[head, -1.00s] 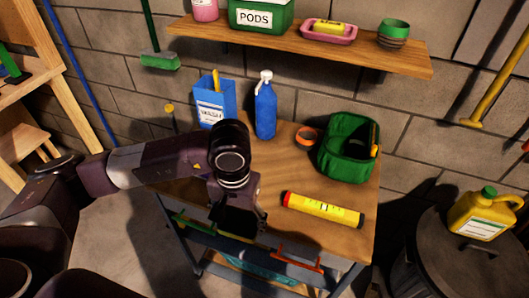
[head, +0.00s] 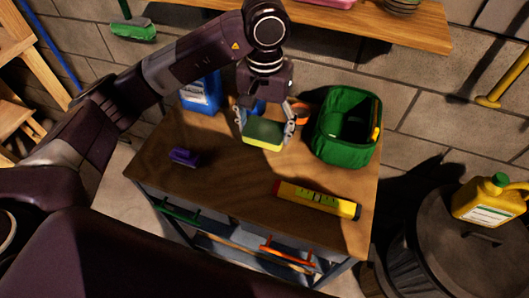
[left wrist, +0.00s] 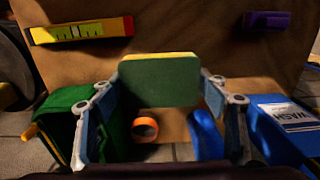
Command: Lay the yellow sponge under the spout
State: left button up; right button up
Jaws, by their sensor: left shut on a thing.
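The sponge (head: 264,133), green on its broad face with a yellow layer along one edge, is between the fingers of my left gripper (head: 266,127). In the left wrist view the sponge (left wrist: 160,84) shows between the two fingers of the left gripper (left wrist: 163,92), which is shut on it. It is above the back middle of the wooden bench. The blue pump bottle (head: 258,106) is mostly hidden behind my gripper; its blue body (left wrist: 205,135) shows in the left wrist view. Its spout is not clear in either view now. My right gripper is not in view.
A green basket (head: 345,128) and orange ring (head: 299,113) stand right of the gripper. A blue box (head: 201,93) stands left. A yellow level (head: 316,199) and purple object (head: 185,156) lie forward on the bench (head: 230,182). A shelf (head: 400,28) overhangs behind.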

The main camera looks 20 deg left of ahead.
pick_arm(q)
jog(key=p, duration=0.2)
send_over(265, 164)
notch_tip(265, 164, down, 7)
jog(key=shift+s+a+f, duration=0.1)
jog(key=shift+f, duration=0.65)
notch_tip(265, 164, down, 4)
jog(key=shift+r+p, duration=0.25)
jog(key=shift+p, duration=0.05)
jog(key=shift+f+b, duration=0.2)
jog(key=shift+b, duration=0.15)
jog(key=o, duration=0.7)
jog(key=shift+r, duration=0.1)
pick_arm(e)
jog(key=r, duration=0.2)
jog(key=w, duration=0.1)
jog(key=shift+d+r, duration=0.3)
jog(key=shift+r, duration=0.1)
